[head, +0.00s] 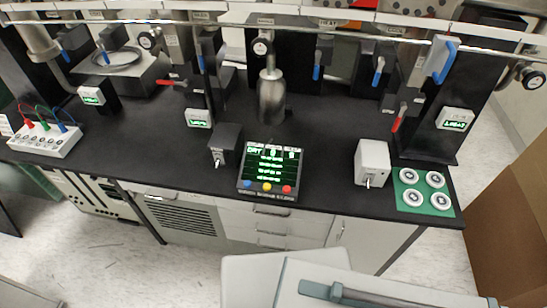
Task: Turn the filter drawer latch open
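I cannot pick out the filter drawer latch for certain in the head view. A slatted grille panel (183,218) sits in the front of the bench, left of centre, with a small dark bar near its top edge. To its right are pale drawers (262,222) with dark bar handles. I cannot tell which of these, if any, is the filter drawer. Neither of my grippers is in view.
The black benchtop (325,165) carries a display box (272,172), a grey switch box (373,162) and a green mat (423,192) with several white discs. A pale boxy form (250,278) at the bottom partly blocks the floor. A brown panel (510,215) stands right.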

